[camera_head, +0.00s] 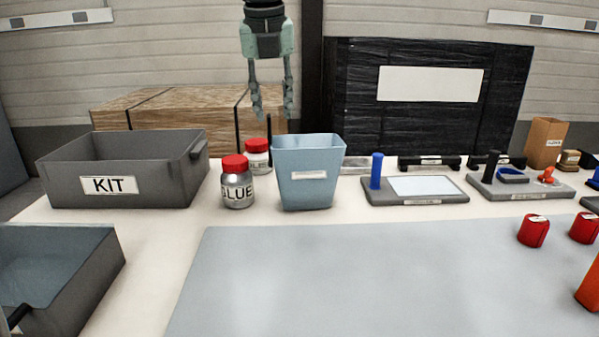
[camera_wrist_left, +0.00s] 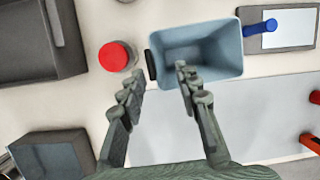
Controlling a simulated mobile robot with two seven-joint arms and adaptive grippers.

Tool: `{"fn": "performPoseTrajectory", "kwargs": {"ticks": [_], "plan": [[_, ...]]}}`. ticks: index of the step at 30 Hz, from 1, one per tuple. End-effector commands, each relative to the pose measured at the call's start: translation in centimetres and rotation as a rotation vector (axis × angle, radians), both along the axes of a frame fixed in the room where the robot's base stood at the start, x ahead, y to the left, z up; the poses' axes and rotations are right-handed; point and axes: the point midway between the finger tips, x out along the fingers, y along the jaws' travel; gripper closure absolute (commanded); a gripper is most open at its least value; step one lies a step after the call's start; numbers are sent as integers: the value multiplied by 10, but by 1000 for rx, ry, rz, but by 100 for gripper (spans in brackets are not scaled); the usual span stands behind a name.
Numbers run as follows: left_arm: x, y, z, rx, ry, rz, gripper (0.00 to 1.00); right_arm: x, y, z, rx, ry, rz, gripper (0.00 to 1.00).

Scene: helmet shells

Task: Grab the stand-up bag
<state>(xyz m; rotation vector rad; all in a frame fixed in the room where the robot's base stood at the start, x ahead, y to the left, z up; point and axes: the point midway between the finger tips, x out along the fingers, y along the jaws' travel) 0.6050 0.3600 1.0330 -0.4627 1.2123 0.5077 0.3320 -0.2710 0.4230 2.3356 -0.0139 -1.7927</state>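A brown upright bag-like container (camera_head: 545,142) with a small white label stands at the far right back of the table; it looks like the stand-up bag, but I cannot be sure. It is not visible in the left wrist view. My left gripper (camera_head: 271,108) hangs high, pointing down, far to the left of the brown container. Its two fingers (camera_wrist_left: 158,88) are apart with nothing between them. In the wrist view the right fingertip overlaps the blue bin (camera_wrist_left: 225,50). My right gripper is not in view.
The blue bin (camera_head: 309,172) stands beside two red-lidded jars (camera_head: 237,185). A grey KIT crate (camera_head: 60,158) is at left, another grey crate (camera_head: 100,275) in front. Grey trays with tools (camera_head: 415,198) and red cans (camera_head: 533,231) are at right. The grey mat (camera_head: 370,285) is mostly clear.

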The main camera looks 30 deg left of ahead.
Motion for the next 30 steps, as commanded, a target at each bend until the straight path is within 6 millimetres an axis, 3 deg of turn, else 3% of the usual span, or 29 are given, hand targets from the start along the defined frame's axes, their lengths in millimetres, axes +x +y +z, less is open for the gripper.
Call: {"fn": "performPoseTrajectory", "kwargs": {"ticks": [5, 21, 30], "plan": [[-2, -2, -7, 63, 35, -20, 67, -4, 3, -2, 11, 2, 3, 60], [13, 19, -69, 59, 33, -18, 67, -6, 4, -23, 23, 12, 2, 60], [14, 19, -72, 60, 31, -18, 70, -6, 4, -25, 24, 11, 2, 60]]}}
